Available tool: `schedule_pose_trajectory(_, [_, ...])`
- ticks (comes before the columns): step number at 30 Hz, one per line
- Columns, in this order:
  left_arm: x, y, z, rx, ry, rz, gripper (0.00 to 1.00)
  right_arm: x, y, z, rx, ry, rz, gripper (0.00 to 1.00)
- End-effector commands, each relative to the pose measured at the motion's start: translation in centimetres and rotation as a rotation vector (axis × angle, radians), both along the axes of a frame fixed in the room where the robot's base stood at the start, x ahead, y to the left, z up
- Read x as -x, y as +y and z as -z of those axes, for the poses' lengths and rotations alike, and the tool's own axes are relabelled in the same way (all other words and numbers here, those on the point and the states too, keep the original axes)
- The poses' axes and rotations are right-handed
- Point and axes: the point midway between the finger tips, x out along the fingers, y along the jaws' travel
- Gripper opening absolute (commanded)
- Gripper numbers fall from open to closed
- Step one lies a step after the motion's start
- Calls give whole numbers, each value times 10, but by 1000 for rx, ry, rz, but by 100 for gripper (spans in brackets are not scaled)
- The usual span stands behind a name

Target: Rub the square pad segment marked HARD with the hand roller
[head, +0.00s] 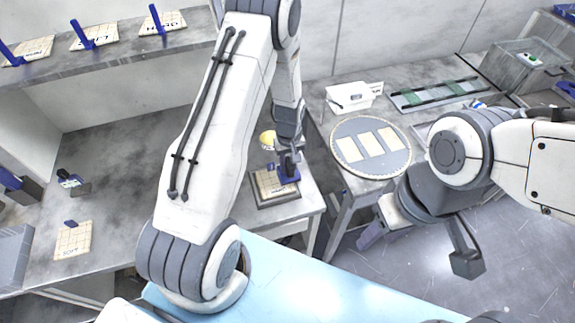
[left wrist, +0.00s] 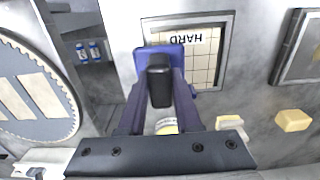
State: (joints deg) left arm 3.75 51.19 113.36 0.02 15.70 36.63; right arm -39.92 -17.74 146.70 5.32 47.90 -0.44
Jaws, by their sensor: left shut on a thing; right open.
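The square pad segment marked HARD (left wrist: 203,62) is a cream gridded tile in a grey square frame (left wrist: 228,40); its lettering is upside down in the left wrist view. It also shows in the head view (head: 268,187). My left gripper (left wrist: 158,100) is shut on the black grip of the blue hand roller (left wrist: 143,62). The roller (head: 289,175) overlaps one side of the HARD pad, hiding part of it. I cannot tell whether it touches the surface. My right gripper (head: 418,250) is open and empty over the floor, at the right.
A round platen (head: 345,165) with cream segments lies on the right-hand table, by a white bin (head: 349,97). A SOFT pad (head: 73,243) lies on the left bench. The shelf (head: 110,57) holds several pads with blue uprights. Yellow blocks (left wrist: 293,120) lie near the frame.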

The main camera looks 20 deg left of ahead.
Motion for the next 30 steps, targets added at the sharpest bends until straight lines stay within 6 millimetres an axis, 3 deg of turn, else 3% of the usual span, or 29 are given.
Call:
schedule_pose_trajectory(1, [-2,1,-10,-1,-6,-1,0,0,0,-8,-1,-1,0,49])
schedule_pose_trajectory(18, [-2,0,-60,0,-5,1,0,0,0,-45,-1,-1,3,49])
schedule_pose_trajectory(30, [-2,0,-64,0,-5,1,0,0,0,-46,-1,0,4,49])
